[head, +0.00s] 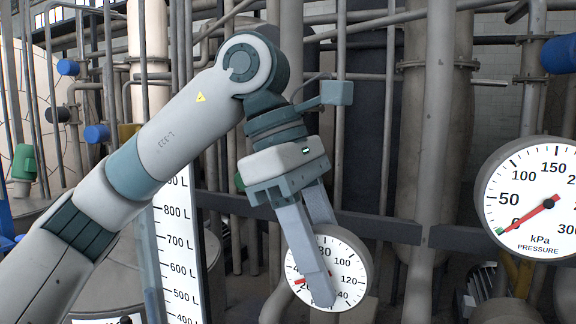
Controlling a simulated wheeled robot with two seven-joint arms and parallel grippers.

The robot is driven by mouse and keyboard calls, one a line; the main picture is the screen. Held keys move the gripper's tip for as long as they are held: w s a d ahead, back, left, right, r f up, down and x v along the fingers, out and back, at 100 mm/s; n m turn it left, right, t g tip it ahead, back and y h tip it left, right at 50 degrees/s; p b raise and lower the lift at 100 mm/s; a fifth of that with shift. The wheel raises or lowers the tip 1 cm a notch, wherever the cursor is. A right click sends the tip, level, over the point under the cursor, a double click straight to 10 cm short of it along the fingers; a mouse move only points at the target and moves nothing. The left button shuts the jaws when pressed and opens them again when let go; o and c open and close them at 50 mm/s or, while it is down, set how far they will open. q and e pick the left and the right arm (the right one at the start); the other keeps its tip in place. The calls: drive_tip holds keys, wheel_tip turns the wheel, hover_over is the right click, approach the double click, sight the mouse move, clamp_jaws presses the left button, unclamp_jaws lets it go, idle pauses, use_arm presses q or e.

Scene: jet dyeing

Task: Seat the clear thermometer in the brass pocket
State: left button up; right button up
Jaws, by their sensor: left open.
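A round white dial (350,262) with a red needle and numbers including 80, 100 and 120 shows at the lower middle; it looks like the thermometer. My left gripper (328,260) reaches down over it with its fingers apart. One finger crosses in front of the dial face, and the other goes down behind the dial's upper rim. I cannot tell whether either finger touches the dial. The dial's stem or mount is hidden. I cannot make out the brass pocket. My right gripper is out of view.
A large kPa pressure gauge (533,190) stands at the right edge. A white litre scale (177,250) stands upright left of the gripper. A dark horizontal rail (400,232) runs behind the dial. Thick vertical pipes (437,130) crowd the background.

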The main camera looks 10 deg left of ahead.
sight(314, 228)
use_arm(q)
drive_tip(key=v, duration=0.5)
drive_tip(key=shift+r+b, duration=0.25)
drive_tip(key=shift+b, duration=0.15)
drive_tip(key=v, duration=0.6)
drive_tip(key=shift+v, duration=0.8)
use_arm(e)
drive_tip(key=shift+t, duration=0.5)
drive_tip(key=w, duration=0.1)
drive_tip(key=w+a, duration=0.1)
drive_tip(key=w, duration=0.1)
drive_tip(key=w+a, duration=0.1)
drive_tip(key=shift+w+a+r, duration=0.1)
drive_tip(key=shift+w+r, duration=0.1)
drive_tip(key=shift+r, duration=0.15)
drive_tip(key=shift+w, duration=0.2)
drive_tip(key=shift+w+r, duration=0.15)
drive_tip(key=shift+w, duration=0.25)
use_arm(q)
drive_tip(key=shift+f, duration=0.1)
